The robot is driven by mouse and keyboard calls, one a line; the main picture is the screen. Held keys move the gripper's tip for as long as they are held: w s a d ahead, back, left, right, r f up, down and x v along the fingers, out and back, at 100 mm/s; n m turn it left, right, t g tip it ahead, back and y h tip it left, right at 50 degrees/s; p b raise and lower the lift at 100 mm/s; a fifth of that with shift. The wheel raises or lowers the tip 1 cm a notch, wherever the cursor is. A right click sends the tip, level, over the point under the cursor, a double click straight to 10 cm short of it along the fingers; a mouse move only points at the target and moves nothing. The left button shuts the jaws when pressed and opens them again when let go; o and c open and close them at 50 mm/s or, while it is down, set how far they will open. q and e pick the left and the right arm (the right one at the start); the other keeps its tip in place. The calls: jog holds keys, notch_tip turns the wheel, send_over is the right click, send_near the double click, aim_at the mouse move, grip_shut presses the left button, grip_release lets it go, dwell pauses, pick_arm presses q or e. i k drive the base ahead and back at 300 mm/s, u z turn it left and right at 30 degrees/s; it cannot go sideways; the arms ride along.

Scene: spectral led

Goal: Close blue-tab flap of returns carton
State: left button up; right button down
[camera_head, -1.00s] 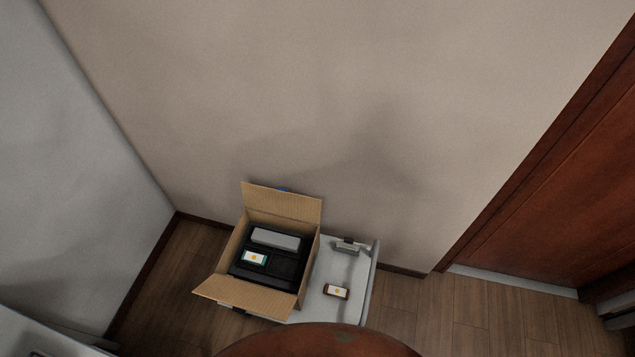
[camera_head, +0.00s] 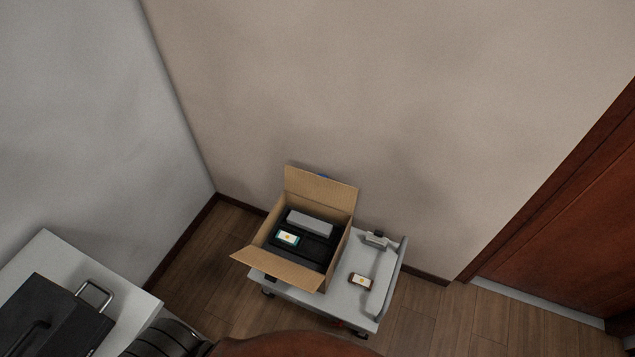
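The returns carton (camera_head: 337,222) is an open brown cardboard box on a white wheeled cart (camera_head: 345,300). Its back flap (camera_head: 320,188) stands up near the wall, with a bit of the blue tab (camera_head: 324,176) showing behind its top edge. Its front flap (camera_head: 276,270) hangs outward toward the lower left. Inside lies a black insert (camera_head: 312,248) with a grey block (camera_head: 310,223) and a small device with a lit screen (camera_head: 288,238). Neither of my grippers is in view.
A small device with a dark red frame (camera_head: 360,281) and a grey metal piece (camera_head: 376,239) sit on the cart right of the carton. A white table with a black case (camera_head: 50,318) is at lower left. Walls stand close behind; a reddish-brown door (camera_head: 570,230) is at right.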

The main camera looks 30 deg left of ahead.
aim_at(321, 189)
jog(key=k, duration=0.2)
jog(key=u, duration=1.1)
